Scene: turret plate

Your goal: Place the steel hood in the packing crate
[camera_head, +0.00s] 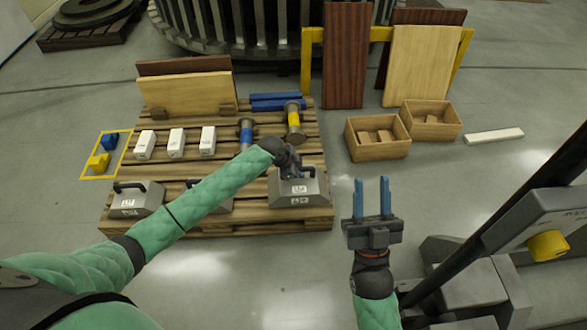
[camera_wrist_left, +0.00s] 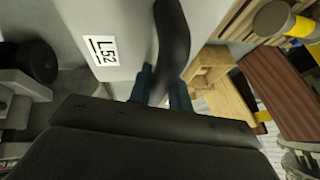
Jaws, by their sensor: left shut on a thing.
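A grey steel hood (camera_head: 300,193) with a dark handle and white labels is at the front right of the pallet. I cannot tell whether it rests on the boards or hangs just above them. My left gripper (camera_head: 297,173) is shut on its handle. The left wrist view shows the black handle (camera_wrist_left: 172,45) between the blue fingers, beside the grey hood face (camera_wrist_left: 110,20) with label L52. Two open wooden crates (camera_head: 378,151) (camera_head: 432,131) stand on the floor right of the pallet, with wooden pieces inside. My right gripper (camera_head: 373,198) is open and empty, pointing forward.
Another hood (camera_head: 135,203) sits at the pallet's (camera_head: 240,229) front left; one more is partly behind my left arm. White blocks (camera_head: 176,142), a blue-banded part (camera_head: 246,133) and a yellow-banded part (camera_head: 293,119) stand behind. Wooden panels (camera_head: 345,60) lean beyond the crates. Floor between pallet and crates is clear.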

